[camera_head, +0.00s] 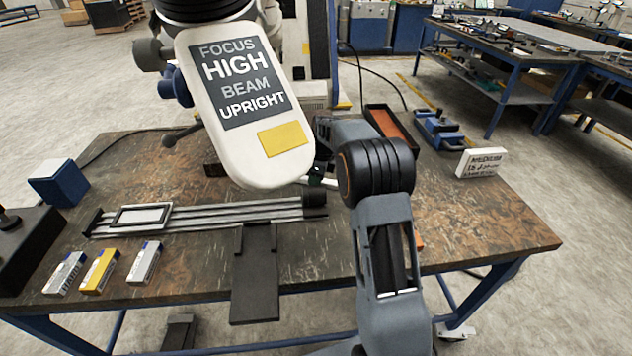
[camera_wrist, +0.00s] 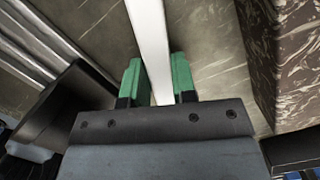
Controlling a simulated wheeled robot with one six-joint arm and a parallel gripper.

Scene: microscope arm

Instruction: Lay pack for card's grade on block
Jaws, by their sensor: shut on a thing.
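A white card (camera_head: 482,162) stands at the table's right; its top line seems to read MEDIUM, the smaller lines are unclear. Three small packs lie at the left front: a white one (camera_head: 65,273), a yellow one (camera_head: 100,271) and another white one (camera_head: 145,262). A blue block (camera_head: 59,184) sits at the left edge; I cannot tell whether it is the task's block. My gripper (camera_wrist: 157,82), with green fingertips, is shut on a white bar (camera_wrist: 150,30). In the head view my gripper is mostly hidden behind the white panel, and the bar's far end is out of sight.
A large white panel (camera_head: 245,105) reading FOCUS HIGH BEAM UPRIGHT hangs over the table. A metal rail with a framed slide (camera_head: 142,216) and a dark plate (camera_head: 256,290) lie in front. A red-brown tray (camera_head: 390,128) is behind my arm.

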